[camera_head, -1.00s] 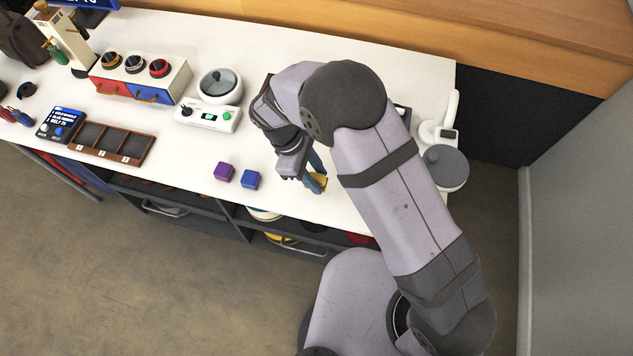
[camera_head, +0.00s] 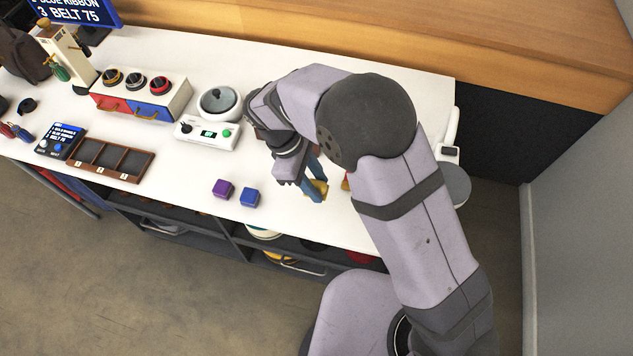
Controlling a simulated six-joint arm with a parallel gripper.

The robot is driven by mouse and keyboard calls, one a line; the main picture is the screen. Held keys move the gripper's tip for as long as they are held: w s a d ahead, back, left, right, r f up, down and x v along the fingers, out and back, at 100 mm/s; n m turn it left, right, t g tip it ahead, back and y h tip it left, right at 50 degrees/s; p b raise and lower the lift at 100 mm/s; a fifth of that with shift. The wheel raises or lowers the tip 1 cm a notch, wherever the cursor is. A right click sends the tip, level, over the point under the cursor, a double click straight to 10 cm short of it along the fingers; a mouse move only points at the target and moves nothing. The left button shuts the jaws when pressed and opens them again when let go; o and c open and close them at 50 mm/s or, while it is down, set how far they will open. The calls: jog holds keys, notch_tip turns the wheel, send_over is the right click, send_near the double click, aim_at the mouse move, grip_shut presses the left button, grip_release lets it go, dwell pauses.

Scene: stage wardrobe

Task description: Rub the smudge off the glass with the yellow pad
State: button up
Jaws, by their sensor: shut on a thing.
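My gripper (camera_head: 308,186) hangs low over the front part of the white table, right of the blue cube. It is shut on the yellow pad (camera_head: 318,190), which shows at the fingertips. The pad is partly covered by the gripper, and I cannot tell whether it touches anything beneath. I cannot make out the glass or its smudge; my arm hides much of the right part of the table.
A purple cube (camera_head: 222,189) and a blue cube (camera_head: 250,197) lie left of my gripper near the front edge. A brown compartment tray (camera_head: 112,158) and a drawer box (camera_head: 140,98) stand further left.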

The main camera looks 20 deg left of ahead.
jog(key=shift+w, duration=0.1)
jog(key=shift+w+a+m+g, duration=0.35)
jog(key=shift+a+m, duration=0.15)
jog(key=shift+m, duration=0.2)
jog(key=w+a+r+n+t+y+p, duration=0.2)
jog(key=w+a+n, duration=0.6)
jog(key=w+n, duration=0.4)
jog(key=w+a+r+n+t+y+p, duration=0.2)
jog(key=w+a+n+y, duration=0.3)
jog(key=w+a+n, duration=0.4)
jog(key=w+r+n+p, duration=0.1)
jog(key=w+n, duration=0.2)
jog(key=n, duration=0.4)
jog(key=shift+r+y, duration=0.4)
jog(key=shift+w, duration=0.1)
